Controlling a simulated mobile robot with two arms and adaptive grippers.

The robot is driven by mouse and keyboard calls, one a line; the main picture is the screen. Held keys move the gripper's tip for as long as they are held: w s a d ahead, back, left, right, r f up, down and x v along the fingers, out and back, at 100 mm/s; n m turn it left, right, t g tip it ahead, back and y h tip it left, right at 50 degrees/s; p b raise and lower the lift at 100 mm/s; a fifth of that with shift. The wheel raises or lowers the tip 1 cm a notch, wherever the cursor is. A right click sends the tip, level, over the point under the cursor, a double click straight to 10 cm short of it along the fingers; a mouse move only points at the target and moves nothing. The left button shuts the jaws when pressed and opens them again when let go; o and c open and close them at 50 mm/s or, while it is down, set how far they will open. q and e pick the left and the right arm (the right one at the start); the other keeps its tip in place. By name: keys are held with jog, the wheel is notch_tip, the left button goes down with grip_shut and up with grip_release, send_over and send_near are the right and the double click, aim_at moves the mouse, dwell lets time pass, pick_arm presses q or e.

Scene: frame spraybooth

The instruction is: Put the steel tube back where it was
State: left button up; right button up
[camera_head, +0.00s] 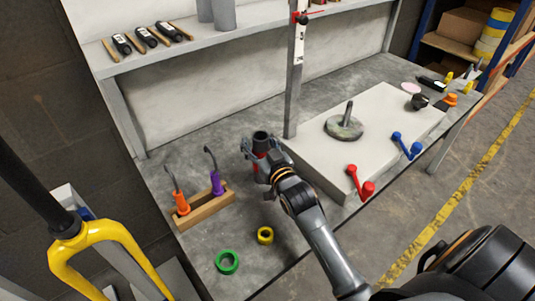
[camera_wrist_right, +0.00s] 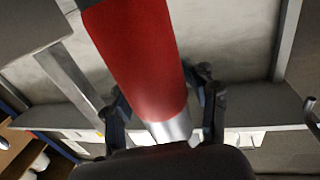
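My left gripper is not in view.
A wooden rack (camera_head: 208,206) with orange- and purple-handled hooks stands left of the gripper. A pale slab (camera_head: 382,128) with a round spindle base (camera_head: 343,127) and an upright post (camera_head: 294,75) are to the right.

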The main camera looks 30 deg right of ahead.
aim_at(265, 152)
jog(key=s, duration=0.4)
jog(key=shift+a+r+p, duration=0.1)
jog(key=shift+a+p, duration=0.05)
jog(key=shift+p, duration=0.15)
pick_arm(q)
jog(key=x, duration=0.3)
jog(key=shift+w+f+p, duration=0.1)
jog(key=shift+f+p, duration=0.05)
jog(key=shift+p, duration=0.2)
pick_arm(e)
jog(key=s, duration=0.6)
jog(key=shift+a, duration=0.15)
